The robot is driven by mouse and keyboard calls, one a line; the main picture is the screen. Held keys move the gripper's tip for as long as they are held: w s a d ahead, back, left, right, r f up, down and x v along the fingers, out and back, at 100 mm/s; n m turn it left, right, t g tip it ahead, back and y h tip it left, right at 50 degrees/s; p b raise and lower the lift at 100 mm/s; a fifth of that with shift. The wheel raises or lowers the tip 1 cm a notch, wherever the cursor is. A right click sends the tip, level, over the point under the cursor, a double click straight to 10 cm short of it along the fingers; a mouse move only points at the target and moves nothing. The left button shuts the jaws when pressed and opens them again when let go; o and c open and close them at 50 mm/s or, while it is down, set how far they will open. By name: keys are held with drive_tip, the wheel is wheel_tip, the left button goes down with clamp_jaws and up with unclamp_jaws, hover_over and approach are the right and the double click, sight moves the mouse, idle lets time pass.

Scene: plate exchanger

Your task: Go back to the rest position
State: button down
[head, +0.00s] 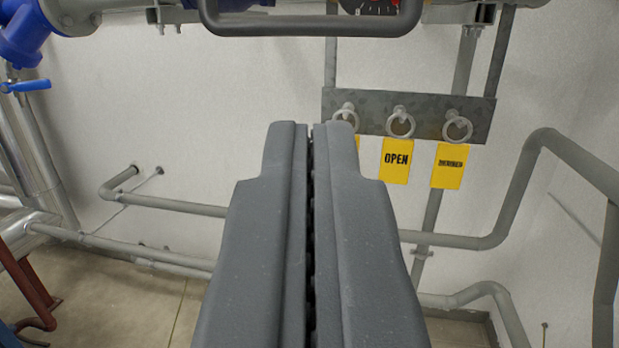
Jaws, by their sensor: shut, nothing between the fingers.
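My gripper (312,130) fills the lower middle of the head view, its two dark grey fingers together with nothing between them. It points ahead toward the wall, and its fingertips overlap the left end of a row of hanging tags in the picture. A yellow tag reading OPEN (397,161) hangs from a ring to the right of the fingertips. Another yellow tag (449,166) hangs further right; its text is too small to read. A third yellow tag is mostly hidden behind the right finger.
The tags hang on a grey metal bracket (440,117). A grey bar handle (311,27) crosses the top. Blue valve parts (22,35) and a blue lever (25,86) are at upper left. Grey pipes (519,190) run along the white wall. Bare floor (120,300) shows at lower left.

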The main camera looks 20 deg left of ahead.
drive_tip(key=s+d+r+m+h, duration=0.2)
drive_tip(key=s+d+r+h, duration=0.3)
drive_tip(key=r, duration=0.4)
drive_tip(key=s+d+r+m+h, duration=0.2)
drive_tip(key=d+r, duration=0.5)
drive_tip(key=r, duration=0.2)
drive_tip(key=s+d+r+g, duration=0.1)
drive_tip(key=s+d+r, duration=0.1)
drive_tip(key=s+r, duration=0.3)
drive_tip(key=s+d+r+m+g+h, duration=0.1)
drive_tip(key=s+r, duration=0.4)
drive_tip(key=s, duration=0.9)
drive_tip(key=shift+d+r+g+h, duration=0.25)
drive_tip(key=shift+d+g, duration=0.25)
drive_tip(key=shift+d, duration=0.7)
drive_tip(key=shift+d+f, duration=0.1)
